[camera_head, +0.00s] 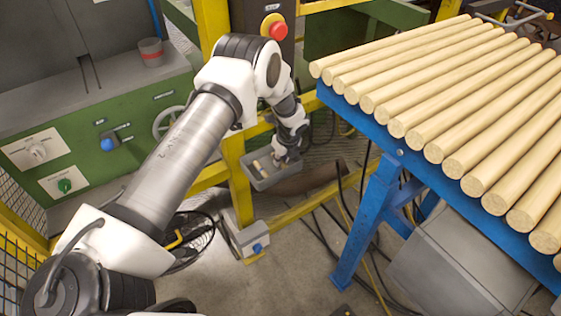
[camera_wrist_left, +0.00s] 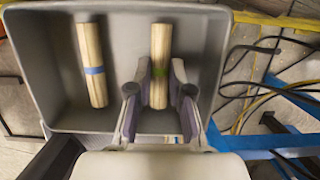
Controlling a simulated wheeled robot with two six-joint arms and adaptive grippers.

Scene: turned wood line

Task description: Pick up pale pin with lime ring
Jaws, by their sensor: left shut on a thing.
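The pale pin with the lime ring (camera_wrist_left: 161,50) is in the left wrist view, between the fingers of my left gripper (camera_wrist_left: 160,95). The fingers are shut on it around the green ring. A second pale pin with a blue ring (camera_wrist_left: 92,50) lies to its left. Both show against the inside of a grey bin (camera_wrist_left: 50,15). In the head view my left gripper (camera_head: 288,155) is at the small grey bin (camera_head: 262,184), and the pins there are too small to tell apart. My right gripper does not show.
A blue table (camera_head: 352,112) with a row of long wooden rods (camera_head: 440,100) stands at the right. A yellow frame (camera_head: 237,185) and a red stop button (camera_head: 278,30) are close to my left arm. Cables (camera_wrist_left: 262,85) lie right of the bin.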

